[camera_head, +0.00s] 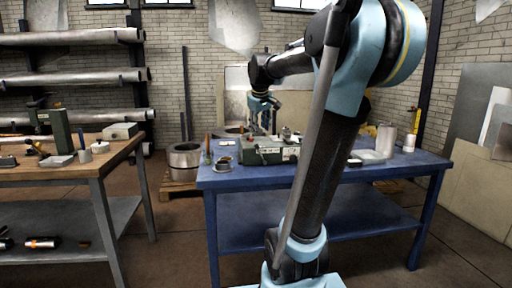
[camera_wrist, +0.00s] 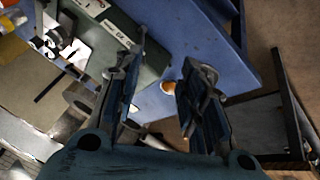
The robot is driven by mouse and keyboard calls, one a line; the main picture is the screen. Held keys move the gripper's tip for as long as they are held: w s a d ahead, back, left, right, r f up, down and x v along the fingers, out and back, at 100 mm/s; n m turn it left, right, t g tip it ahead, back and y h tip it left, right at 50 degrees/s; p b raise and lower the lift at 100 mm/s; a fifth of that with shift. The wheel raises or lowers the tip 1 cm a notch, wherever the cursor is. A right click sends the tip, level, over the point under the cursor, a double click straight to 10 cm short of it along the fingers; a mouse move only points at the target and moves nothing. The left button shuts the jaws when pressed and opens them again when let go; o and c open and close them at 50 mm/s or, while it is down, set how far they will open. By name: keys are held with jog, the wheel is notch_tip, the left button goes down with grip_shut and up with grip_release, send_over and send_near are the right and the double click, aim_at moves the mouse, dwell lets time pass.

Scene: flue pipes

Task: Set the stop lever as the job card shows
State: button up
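A green metal box (camera_head: 258,152) with white label plates sits on the blue table. It also shows at the top of the wrist view (camera_wrist: 115,20), with a plate (camera_wrist: 116,31) whose marking is too small to read. My gripper (camera_head: 262,127) points down just above the box. In the wrist view its two fingers (camera_wrist: 163,72) are spread apart with nothing held between them. A white piece with dark marks (camera_wrist: 76,50) shows at upper left, but I cannot tell whether it is the job card. I cannot make out the stop lever for certain.
The blue table (camera_head: 240,178) also holds a small dark-rimmed dish (camera_head: 223,165) and pale blocks and cylinders (camera_head: 383,143) at right. A wooden workbench (camera_head: 75,172) stands at left, with racked pipes (camera_head: 75,77) behind. Floor shows between the two tables.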

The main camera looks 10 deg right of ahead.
jog(key=w+r, duration=0.3)
jog(key=w, duration=0.2)
jog(key=n, duration=0.1)
send_over(261, 154)
jog(key=a, duration=0.2)
notch_tip(261, 154, down, 15)
jog(key=shift+s+a+r, duration=0.1)
grip_shut()
